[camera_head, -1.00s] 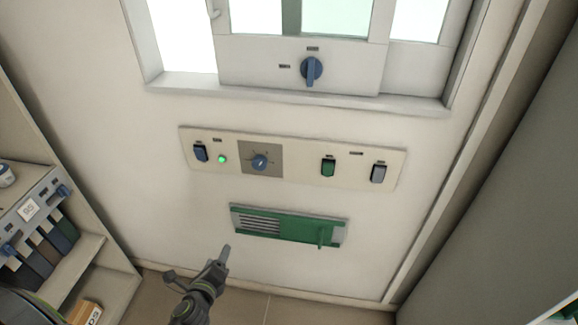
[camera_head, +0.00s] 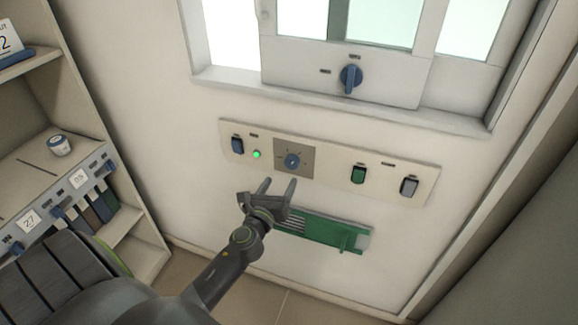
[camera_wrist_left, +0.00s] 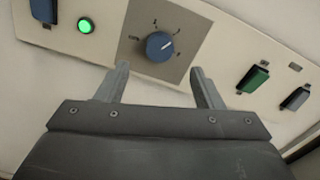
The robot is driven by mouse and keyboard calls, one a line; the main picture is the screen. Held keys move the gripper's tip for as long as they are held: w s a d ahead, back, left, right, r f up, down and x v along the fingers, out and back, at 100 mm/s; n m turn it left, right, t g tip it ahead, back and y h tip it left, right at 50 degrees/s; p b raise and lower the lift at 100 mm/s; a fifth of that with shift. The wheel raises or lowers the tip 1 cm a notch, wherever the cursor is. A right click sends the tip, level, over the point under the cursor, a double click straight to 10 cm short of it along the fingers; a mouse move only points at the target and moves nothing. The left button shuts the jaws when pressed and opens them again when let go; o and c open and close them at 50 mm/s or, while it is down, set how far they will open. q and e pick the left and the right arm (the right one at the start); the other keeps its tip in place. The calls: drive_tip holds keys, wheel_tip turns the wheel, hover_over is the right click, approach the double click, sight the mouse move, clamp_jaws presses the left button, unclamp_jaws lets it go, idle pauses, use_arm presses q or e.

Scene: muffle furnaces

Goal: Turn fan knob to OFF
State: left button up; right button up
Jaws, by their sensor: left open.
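The fan knob is a round blue dial (camera_head: 292,161) with a white pointer mark, on a grey square plate (camera_head: 307,150) in a cream wall panel. The left wrist view shows the dial (camera_wrist_left: 160,46) with small marks around it, its pointer tilted up and to the right. The labels are too small to read surely. My left gripper (camera_head: 277,186) is open and empty, just below the dial in the head view. In the left wrist view its two fingers (camera_wrist_left: 158,80) stand apart below the dial, not around it. My right gripper is not in view.
The panel also bears a blue switch (camera_head: 237,144), a lit green lamp (camera_head: 256,154), a green switch (camera_head: 358,174) and a grey switch (camera_head: 409,186). A green vent (camera_head: 325,231) is below. A window with a blue handle (camera_head: 351,78) is above; shelves (camera_head: 140,225) stand left.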

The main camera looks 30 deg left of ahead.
sight(290, 164)
use_arm(q)
drive_tip(key=x, duration=0.8)
drive_tip(key=c, duration=1)
